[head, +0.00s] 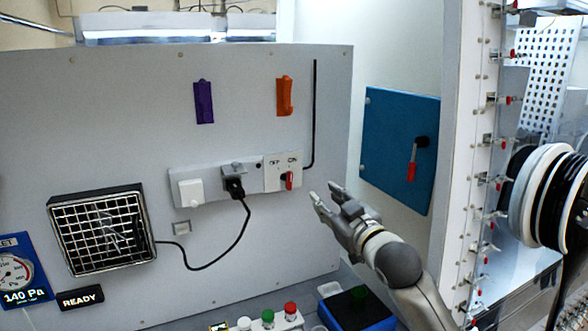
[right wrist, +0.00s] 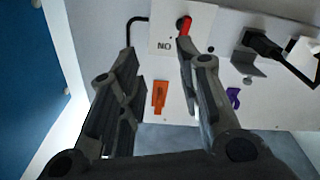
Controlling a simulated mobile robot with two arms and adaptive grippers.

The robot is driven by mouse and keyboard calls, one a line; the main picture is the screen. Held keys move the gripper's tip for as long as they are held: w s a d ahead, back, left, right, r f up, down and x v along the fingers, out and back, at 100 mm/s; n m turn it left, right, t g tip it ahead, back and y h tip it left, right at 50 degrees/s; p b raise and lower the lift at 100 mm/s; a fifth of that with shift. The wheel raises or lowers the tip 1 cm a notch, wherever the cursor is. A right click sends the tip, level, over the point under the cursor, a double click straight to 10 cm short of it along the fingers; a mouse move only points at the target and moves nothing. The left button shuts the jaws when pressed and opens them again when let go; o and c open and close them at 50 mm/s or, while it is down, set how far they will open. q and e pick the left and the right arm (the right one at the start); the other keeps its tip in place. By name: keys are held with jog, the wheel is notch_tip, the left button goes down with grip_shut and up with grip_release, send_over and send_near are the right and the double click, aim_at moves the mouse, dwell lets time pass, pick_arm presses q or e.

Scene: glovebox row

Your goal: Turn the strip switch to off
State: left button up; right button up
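The strip (head: 214,184) is a white power strip fixed across the grey wall panel. Its right end is a plate (head: 271,178) marked OFF on the left and ON on the right. The red strip switch (head: 289,180) sits below the ON mark. In the right wrist view the switch (right wrist: 184,26) shows upside down, beside the ON mark and close to one fingertip. My right gripper (head: 325,191) is open and empty, to the right of the plate and apart from it in the head view. Its spread fingers (right wrist: 157,56) show in the right wrist view. My left gripper is not in view.
A black plug (head: 235,187) with a cable leading to a grilled unit (head: 103,229) sits left of the switch. Purple (head: 203,102) and orange (head: 284,96) holders hang above. A blue panel (head: 398,150) with a red-handled lever is at right. Bottles (head: 290,312) stand below.

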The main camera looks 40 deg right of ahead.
aim_at(291, 179)
jog(key=w+m+p, duration=0.1)
jog(key=w, duration=0.2)
jog(key=w+m+p, duration=0.2)
jog(key=w, duration=0.1)
jog(key=w+a+r+m+p, duration=0.1)
jog(key=w+p, duration=0.1)
jog(key=w, duration=0.2)
jog(key=shift+w+m+g, duration=0.1)
jog(key=shift+m+g, duration=0.2)
jog(key=shift+m, duration=0.1)
jog(key=shift+p+x, duration=0.45)
jog(key=shift+x, duration=0.45)
jog(key=shift+f, duration=0.15)
grip_shut()
